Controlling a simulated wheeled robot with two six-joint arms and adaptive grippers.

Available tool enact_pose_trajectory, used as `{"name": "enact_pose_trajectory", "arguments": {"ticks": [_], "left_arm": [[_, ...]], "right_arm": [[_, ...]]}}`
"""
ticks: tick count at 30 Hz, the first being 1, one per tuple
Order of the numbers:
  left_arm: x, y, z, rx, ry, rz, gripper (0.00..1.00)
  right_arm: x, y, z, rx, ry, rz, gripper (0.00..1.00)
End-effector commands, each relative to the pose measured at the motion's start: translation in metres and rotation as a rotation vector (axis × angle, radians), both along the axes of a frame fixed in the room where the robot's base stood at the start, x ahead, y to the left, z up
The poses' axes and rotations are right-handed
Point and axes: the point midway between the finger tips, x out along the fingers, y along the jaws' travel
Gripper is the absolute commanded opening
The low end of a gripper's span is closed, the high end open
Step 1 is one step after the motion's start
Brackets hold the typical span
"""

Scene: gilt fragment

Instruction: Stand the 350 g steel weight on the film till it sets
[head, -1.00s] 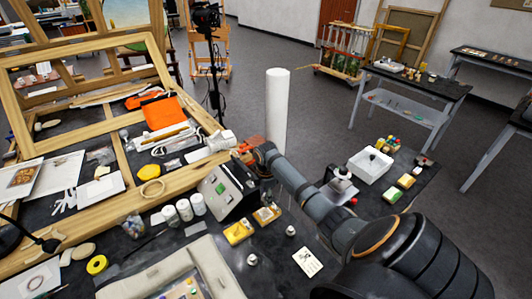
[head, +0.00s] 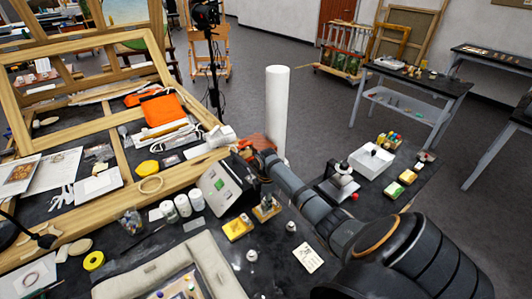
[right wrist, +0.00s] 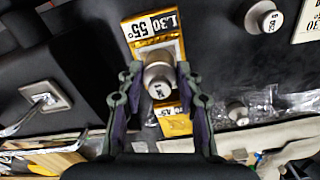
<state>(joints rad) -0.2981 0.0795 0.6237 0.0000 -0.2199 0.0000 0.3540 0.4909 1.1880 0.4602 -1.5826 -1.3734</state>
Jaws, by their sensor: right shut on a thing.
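My right gripper (right wrist: 158,95) has its two fingers closed around a small steel weight (right wrist: 158,78) with a dark mark on its top, too small to read. The weight is over a yellow block (right wrist: 155,28) labelled 1.30 55°; I cannot tell whether it rests there or is lifted. In the head view my right gripper (head: 265,197) is at the right-hand yellow block (head: 265,214), beside the dark box. Two other steel weights stand on the table, one nearer the tray (head: 251,255) and one nearer the card (head: 291,227). I cannot make out the film for certain. My left gripper is out of view.
A second yellow block (head: 238,228), white jars (head: 183,206) and a white card (head: 308,257) are near. A pale padded tray (head: 215,264) lies at the front. A tall white roll (head: 277,110) stands behind.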

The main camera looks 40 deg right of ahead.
Motion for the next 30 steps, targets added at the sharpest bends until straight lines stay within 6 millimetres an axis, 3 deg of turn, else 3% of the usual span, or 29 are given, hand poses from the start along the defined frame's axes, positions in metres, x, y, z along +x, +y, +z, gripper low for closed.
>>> {"name": "enact_pose_trajectory", "arguments": {"ticks": [19, 20, 21, 30], "left_arm": [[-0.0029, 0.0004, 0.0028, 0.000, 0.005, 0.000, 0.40], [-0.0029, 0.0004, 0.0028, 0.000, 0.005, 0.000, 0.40], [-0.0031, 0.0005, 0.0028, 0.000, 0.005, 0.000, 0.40], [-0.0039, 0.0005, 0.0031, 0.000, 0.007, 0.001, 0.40]], "right_arm": [[0.0000, -0.0001, -0.0023, 0.000, -0.001, 0.000, 0.04], [0.0000, -0.0001, -0.0023, 0.000, -0.001, 0.000, 0.36], [0.0000, -0.0001, -0.0023, 0.000, -0.001, 0.000, 0.42], [-0.0004, -0.0001, -0.0022, 0.000, -0.001, 0.000, 0.43]]}}
